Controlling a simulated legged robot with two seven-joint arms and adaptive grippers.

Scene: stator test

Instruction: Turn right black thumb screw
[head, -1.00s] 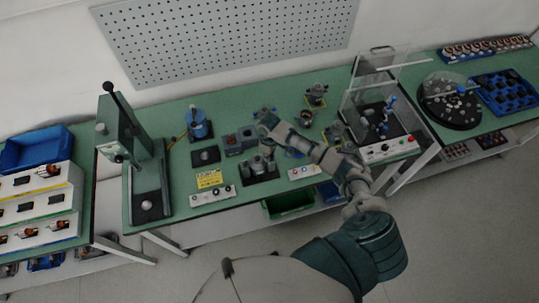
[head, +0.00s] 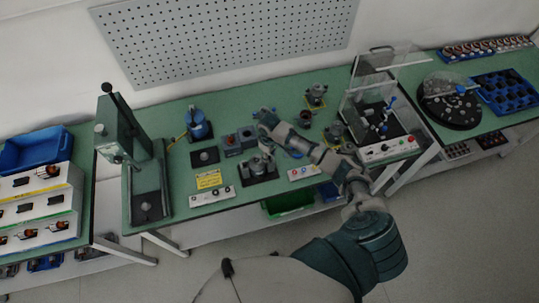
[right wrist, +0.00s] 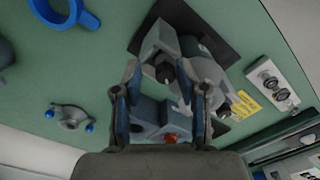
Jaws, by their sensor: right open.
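A grey stator fixture (head: 258,166) stands on a black base plate near the front middle of the green bench. It also shows in the right wrist view (right wrist: 205,70), with one black thumb screw (right wrist: 165,72) between my finger lines and another black knob (right wrist: 223,110) farther right. The screws are too small to make out in the head view. My left gripper is out of view.
A blue-grey box with a red button (right wrist: 170,137) lies beneath the fingers. A white button panel (head: 222,194) and yellow label (head: 208,179) are left of the fixture. A green press (head: 122,135) stands farther left, and a clear-guarded station (head: 372,92) at right.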

